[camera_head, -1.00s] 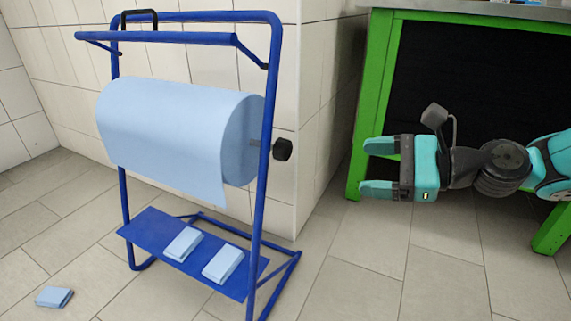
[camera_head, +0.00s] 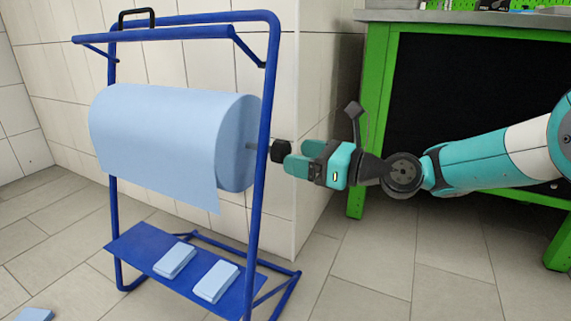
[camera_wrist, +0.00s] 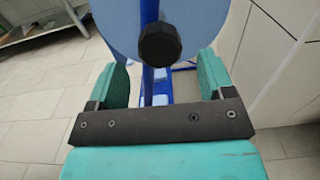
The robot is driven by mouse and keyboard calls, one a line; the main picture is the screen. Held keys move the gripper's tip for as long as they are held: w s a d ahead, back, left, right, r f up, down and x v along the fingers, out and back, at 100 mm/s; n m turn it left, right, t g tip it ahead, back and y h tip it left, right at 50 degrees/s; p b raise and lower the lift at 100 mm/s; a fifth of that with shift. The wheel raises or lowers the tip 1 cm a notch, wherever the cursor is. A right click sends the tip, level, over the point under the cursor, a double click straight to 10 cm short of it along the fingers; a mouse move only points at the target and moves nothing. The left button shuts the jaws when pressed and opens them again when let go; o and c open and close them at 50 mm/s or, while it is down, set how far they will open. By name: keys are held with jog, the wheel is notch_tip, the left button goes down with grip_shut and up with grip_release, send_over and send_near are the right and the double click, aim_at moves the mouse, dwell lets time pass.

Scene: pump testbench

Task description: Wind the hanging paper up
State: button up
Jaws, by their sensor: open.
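A large light-blue paper roll (camera_head: 150,130) is mounted in a blue tube stand (camera_head: 262,150). A short flap of paper (camera_head: 195,190) hangs from its front lower side. A black knob (camera_head: 281,151) sits at the right end of the roll's axle, outside the stand's upright. My teal gripper (camera_head: 289,158) is at the knob's right, with its fingers pointing at it. In the wrist view the jaws (camera_wrist: 161,85) are open and empty, and the knob (camera_wrist: 160,45) appears ahead, between the finger directions.
Folded blue cloths (camera_head: 215,281) lie on the stand's lower shelf (camera_head: 140,245), and another cloth (camera_head: 35,314) lies on the floor. A green workbench (camera_head: 375,110) stands behind my arm. A tiled wall corner (camera_head: 310,120) is close behind the knob.

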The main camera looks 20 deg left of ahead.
jog(key=shift+w+a+b, duration=0.2)
jog(key=shift+a+b, duration=0.35)
jog(key=shift+a, duration=1.45)
jog(key=c, duration=1.2)
jog(key=shift+s+r, duration=0.1)
jog(key=shift+c, duration=0.3)
